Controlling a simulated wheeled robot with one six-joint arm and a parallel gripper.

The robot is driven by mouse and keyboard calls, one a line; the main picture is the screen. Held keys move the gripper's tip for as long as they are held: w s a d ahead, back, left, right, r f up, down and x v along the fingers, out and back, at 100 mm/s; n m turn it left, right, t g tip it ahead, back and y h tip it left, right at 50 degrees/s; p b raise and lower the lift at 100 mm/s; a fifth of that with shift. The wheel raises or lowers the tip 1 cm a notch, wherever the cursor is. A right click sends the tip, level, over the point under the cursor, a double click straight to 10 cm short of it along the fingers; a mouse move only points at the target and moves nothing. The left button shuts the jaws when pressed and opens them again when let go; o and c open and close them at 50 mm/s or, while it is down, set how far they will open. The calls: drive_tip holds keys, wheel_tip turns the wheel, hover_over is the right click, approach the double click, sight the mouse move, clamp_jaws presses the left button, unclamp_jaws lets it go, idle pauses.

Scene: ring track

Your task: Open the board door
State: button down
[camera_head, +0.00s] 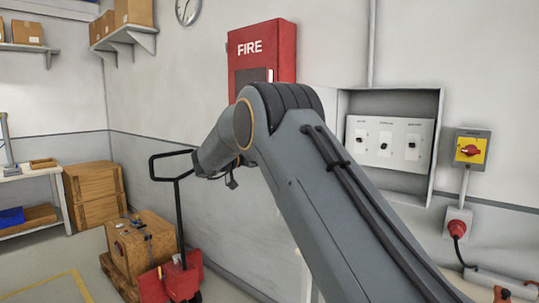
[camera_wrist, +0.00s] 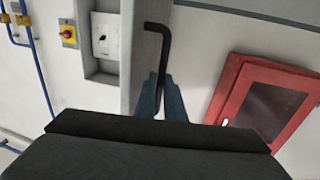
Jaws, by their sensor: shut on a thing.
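The board (camera_head: 390,140) is a grey wall box whose front is uncovered, showing a white panel of switches. It also shows in the wrist view (camera_wrist: 103,38). Beside it in the wrist view is the grey board door (camera_wrist: 143,50), standing out from the box and seen at a steep angle. A black bent handle (camera_wrist: 164,45) is on the door. My gripper (camera_wrist: 160,76) is shut on the handle, with its blue-grey fingers on either side of it. In the head view my arm hides the gripper, handle and most of the door.
A red fire cabinet (camera_head: 262,52) hangs left of the board. A yellow switch box (camera_head: 471,150) and red plug (camera_head: 457,228) are to its right. A red pallet truck (camera_head: 172,278) with a wooden crate (camera_head: 142,243) stands at lower left.

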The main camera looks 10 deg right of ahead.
drive_tip(key=shift+w+d+r, duration=0.1)
drive_tip(key=shift+d+r, duration=0.15)
drive_tip(key=c, duration=1.8)
unclamp_jaws()
drive_tip(key=shift+d+f, duration=0.1)
drive_tip(key=shift+d, duration=0.25)
drive_tip(key=shift+c, duration=0.2)
drive_tip(key=b+v, duration=0.3)
drive_tip(key=v, duration=0.5)
drive_tip(key=shift+a, duration=0.4)
drive_tip(key=shift+w, duration=0.1)
